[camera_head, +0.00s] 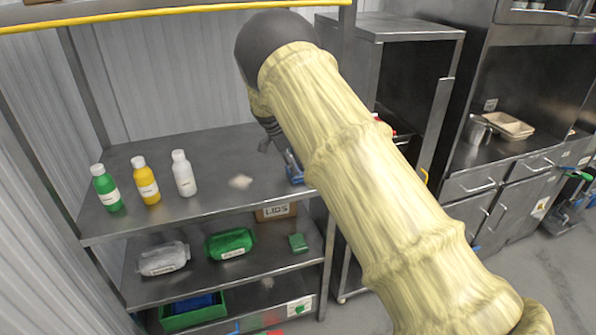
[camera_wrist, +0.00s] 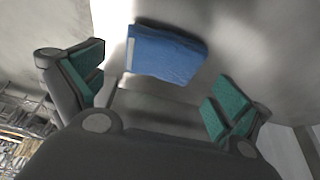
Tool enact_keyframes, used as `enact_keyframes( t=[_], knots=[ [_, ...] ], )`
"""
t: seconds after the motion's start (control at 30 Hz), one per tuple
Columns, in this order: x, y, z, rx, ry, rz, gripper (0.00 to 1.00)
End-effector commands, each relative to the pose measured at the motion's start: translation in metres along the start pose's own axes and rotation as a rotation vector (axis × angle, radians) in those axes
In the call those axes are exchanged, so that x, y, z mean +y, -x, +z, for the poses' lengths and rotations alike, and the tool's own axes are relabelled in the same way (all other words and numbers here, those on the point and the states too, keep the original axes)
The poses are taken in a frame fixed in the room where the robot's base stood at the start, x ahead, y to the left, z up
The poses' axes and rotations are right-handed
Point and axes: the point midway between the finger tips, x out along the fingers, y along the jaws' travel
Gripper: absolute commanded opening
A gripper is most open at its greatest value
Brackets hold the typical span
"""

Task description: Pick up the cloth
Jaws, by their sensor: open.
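A blue folded cloth (camera_wrist: 165,53) with a white strip along one edge lies on a grey metal surface in the wrist view, ahead of my gripper and between the lines of its fingers. My gripper (camera_wrist: 160,95) is open, with green pads on both fingers and nothing between them. In the head view, a blue item (camera_head: 293,167) that looks like the cloth shows on the upper shelf, partly hidden behind my arm. My gripper (camera_head: 268,132) is beside it, mostly hidden by my sleeved arm.
The metal shelf (camera_head: 225,155) also bears green (camera_head: 106,188), yellow (camera_head: 146,181) and white (camera_head: 184,174) bottles at its left. A steel cabinet (camera_head: 390,28) stands to the right.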

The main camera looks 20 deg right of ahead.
Motion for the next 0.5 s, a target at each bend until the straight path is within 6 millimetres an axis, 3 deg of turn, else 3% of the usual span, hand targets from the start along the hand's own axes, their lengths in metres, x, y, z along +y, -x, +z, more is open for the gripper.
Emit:
enact_keyframes(
  t=[0.3, 0.5],
  knots=[
    [-0.002, -0.031, 0.001, 0.000, 0.000, 0.001, 1.00],
    [-0.002, -0.038, 0.001, 0.001, 0.001, -0.001, 1.00]
  ],
)
